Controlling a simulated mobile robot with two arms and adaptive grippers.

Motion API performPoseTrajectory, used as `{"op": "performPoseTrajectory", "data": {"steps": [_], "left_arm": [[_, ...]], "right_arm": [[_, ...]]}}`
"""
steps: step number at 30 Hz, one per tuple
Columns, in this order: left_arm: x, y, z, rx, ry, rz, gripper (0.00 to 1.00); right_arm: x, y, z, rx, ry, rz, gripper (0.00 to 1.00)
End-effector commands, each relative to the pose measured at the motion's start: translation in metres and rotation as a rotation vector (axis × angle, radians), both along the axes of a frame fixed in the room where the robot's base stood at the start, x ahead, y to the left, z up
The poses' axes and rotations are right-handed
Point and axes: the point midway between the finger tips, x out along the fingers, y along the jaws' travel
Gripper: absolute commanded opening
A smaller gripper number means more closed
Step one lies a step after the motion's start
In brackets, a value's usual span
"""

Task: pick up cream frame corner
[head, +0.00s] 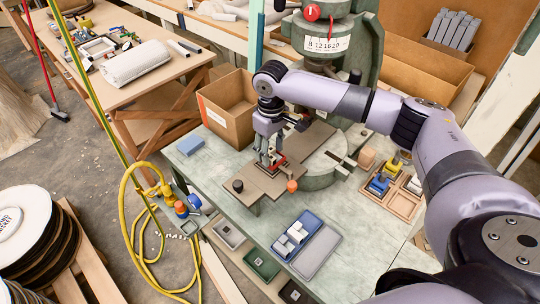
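My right gripper (269,160) points down over the brown plate (262,183) at the front of the green fly press (342,48). Its fingers are small and partly overlap a red part (280,162) beside them, so I cannot tell whether they are apart or closed on something. I cannot make out a cream frame corner for certain. Several pale pieces (293,236) lie in a blue tray (307,220) on the table's front part, apart from the gripper. My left gripper is not in view.
The pale green table (350,262) has bare room at its front right. A cardboard box (226,107) stands left of the press, with a blue block (190,144) nearby. A wooden tray (403,203) of small parts is at right. A yellow hose (127,220) lies on the floor.

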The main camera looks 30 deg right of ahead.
Motion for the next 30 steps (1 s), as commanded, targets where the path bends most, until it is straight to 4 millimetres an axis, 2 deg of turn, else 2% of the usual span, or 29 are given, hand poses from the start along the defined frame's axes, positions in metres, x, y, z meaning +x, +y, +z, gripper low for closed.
{"op": "performPoseTrajectory", "data": {"steps": [2,16,23,30], "left_arm": [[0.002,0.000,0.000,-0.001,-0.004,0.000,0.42],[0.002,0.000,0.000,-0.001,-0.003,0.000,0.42],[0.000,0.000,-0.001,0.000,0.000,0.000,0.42],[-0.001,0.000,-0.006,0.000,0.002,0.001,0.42]], "right_arm": [[0.000,0.000,0.000,0.000,0.000,0.000,0.39],[0.000,0.000,0.000,0.000,-0.001,0.000,0.08],[0.000,0.000,0.002,0.001,-0.002,0.000,0.08],[0.001,0.000,0.024,0.001,-0.004,0.000,0.08]]}}
